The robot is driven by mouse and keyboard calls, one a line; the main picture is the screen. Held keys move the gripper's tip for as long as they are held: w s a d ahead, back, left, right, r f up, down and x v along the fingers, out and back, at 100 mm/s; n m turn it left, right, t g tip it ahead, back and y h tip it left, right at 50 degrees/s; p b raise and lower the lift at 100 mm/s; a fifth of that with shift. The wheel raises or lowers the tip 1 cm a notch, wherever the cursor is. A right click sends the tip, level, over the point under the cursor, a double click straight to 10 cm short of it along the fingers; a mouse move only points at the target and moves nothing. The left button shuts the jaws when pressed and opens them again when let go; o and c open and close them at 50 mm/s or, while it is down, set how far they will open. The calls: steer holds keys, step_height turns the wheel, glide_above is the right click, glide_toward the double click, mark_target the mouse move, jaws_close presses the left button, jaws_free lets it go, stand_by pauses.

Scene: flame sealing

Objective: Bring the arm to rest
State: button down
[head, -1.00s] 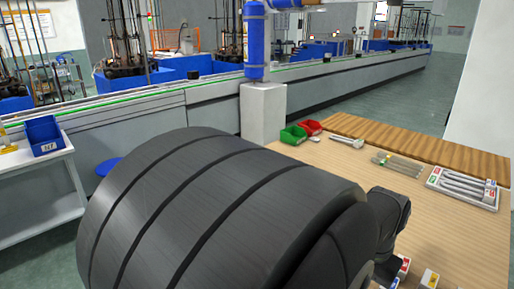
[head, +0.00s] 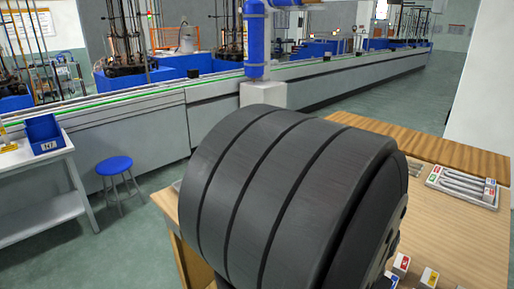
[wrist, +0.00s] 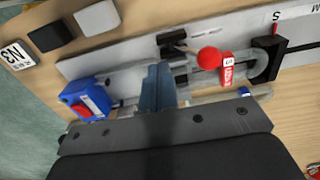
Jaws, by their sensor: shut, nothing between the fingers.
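My gripper (wrist: 158,90) shows in the wrist view with its bluish-grey fingers together and nothing between them. It points down at a bench fixture with a grey metal rail (wrist: 112,66), a red ball knob (wrist: 209,58) and a black clamp-like part (wrist: 271,57). How far the fingertips are from the fixture I cannot tell. In the head view a large dark ribbed part of my own arm fills the middle and hides the gripper and much of the wooden table (head: 470,235).
A tray of metal rods (head: 462,186) lies on the table's right side. A blue stool (head: 114,166) and a white side table holding a blue bin (head: 44,135) stand left. A blue column (head: 254,45) stands behind. In the wrist view, a blue block (wrist: 82,101) is left of the fingers.

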steer(key=shift+f, duration=0.4)
steer(key=shift+r, duration=0.1)
step_height(320, 180, up, 8)
steer(key=f, duration=0.8)
steer(key=shift+w+a+f, duration=0.1)
steer(key=shift+w+a, duration=0.25)
steer(key=shift+s+d+f, duration=0.1)
steer(key=shift+s+d, duration=1)
steer(key=shift+s, duration=0.05)
steer(key=shift+s+d+f, duration=0.4)
steer(key=shift+s+d, duration=0.2)
